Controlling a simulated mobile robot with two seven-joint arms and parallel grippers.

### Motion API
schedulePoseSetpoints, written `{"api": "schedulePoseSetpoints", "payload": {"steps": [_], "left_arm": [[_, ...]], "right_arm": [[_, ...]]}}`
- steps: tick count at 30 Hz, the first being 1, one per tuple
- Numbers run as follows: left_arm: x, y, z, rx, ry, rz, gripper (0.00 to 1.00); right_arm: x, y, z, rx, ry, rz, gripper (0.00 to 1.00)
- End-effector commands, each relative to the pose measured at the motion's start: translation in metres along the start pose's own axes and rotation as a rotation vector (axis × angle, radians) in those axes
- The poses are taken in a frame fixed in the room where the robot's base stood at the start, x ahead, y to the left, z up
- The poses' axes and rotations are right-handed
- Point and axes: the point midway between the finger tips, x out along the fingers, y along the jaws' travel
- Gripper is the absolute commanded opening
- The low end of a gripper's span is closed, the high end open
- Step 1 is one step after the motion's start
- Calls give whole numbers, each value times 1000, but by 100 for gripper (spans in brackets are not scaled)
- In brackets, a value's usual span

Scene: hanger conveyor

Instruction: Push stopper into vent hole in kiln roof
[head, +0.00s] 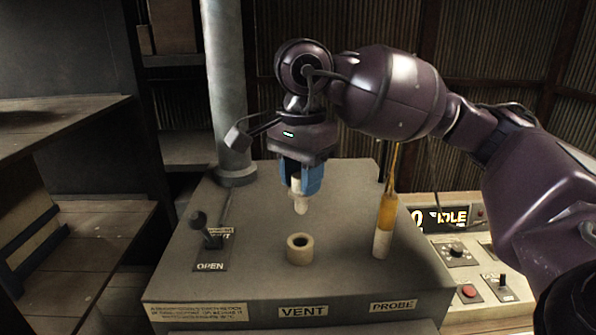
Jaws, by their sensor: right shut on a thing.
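A pale cream stopper (300,205) points down from my right gripper (300,185). The gripper's blue fingers are shut on its upper part. The stopper's lower tip is in the air, apart from the roof. The vent hole (300,241) is a short cream ring standing on the grey kiln roof (340,275), behind the VENT label (303,311). In the picture the stopper is above the ring, nearly in line with it. The ring's dark opening shows uncovered. My left gripper is not in view.
A probe (386,215) with an amber upper part stands upright at the right of the roof. A dark lever (205,230) by an OPEN label stands at the left. A grey pipe (228,100) rises behind. A control panel (470,265) reading IDLE is at the right.

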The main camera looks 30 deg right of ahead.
Motion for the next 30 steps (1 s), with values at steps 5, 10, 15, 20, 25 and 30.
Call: {"api": "schedulePoseSetpoints", "payload": {"steps": [5, 10, 15, 20, 25, 30], "left_arm": [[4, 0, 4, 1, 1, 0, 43], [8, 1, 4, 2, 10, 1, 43], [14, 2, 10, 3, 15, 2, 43], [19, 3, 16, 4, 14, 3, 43], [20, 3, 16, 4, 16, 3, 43], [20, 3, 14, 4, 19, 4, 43]], "right_arm": [[14, 0, 0, 0, 0, 2, 8], [28, 0, 0, 0, -1, 4, 8], [43, 0, 0, -1, 0, 1, 8], [50, 0, 0, -1, 0, 1, 8], [51, 0, 0, 0, 0, 1, 8], [50, 0, 0, 0, 0, 0, 8]]}}
